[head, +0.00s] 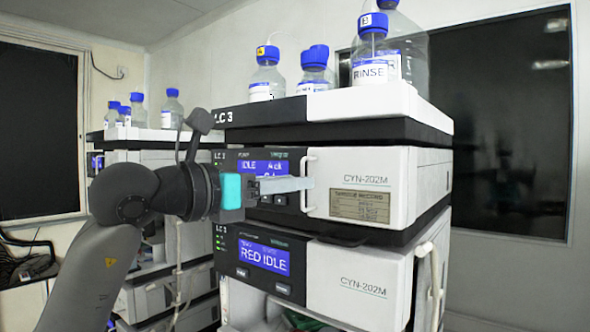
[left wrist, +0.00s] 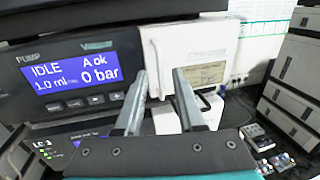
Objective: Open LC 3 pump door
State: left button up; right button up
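The LC 3 pump door is the white front panel (head: 372,180) marked CYN-202M on the upper pump, and it looks shut. Its white upright bar handle (head: 304,163) is at the panel's left edge, beside the blue display (head: 263,167). My left gripper (head: 303,184) reaches in from the left, its fingertips at the handle in the head view. In the left wrist view the fingers (left wrist: 160,75) stand apart, with the door (left wrist: 195,48) beyond them. The handle shows faintly near the gap; contact cannot be told. My right gripper is in neither view.
A second pump (head: 263,257) with a white panel sits directly below. Capped bottles (head: 370,70) stand in the tray (head: 300,110) on top. Another stack (head: 150,135) stands behind at left. Tubing (head: 435,275) hangs at the right side. The space before the door's right part is clear.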

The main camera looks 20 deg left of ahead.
pick_arm(q)
jog(key=shift+x, duration=0.75)
jog(key=shift+c, duration=0.3)
grip_shut()
dwell(0.6)
